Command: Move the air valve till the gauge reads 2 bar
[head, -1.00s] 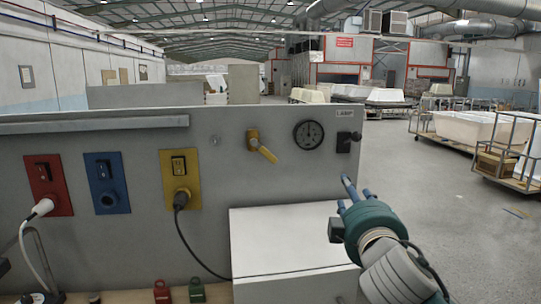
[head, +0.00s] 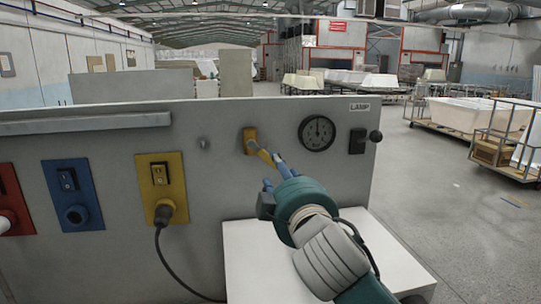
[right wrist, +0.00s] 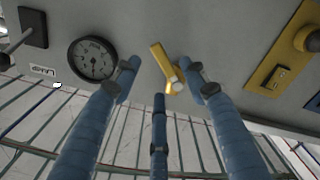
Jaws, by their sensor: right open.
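The yellow air valve (head: 250,138) is on the grey upright panel, left of the gauge. Its lever slants down to the right, partly hidden by my fingers in the head view. The round black gauge (head: 317,132) has numbers too small to read. My right gripper (head: 270,167) has three blue fingers and is open at the lever. In the right wrist view, the valve (right wrist: 165,68) shows between the spread fingertips (right wrist: 160,80), with the gauge (right wrist: 93,58) to the left. I cannot tell whether a finger touches the lever. My left gripper is not in view.
A black switch (head: 357,141) under a LAMP label (head: 359,107) is right of the gauge. Yellow (head: 162,185) and blue (head: 72,195) socket plates are to the left, a black cable hanging from the yellow one. A white box (head: 240,255) stands below my right arm.

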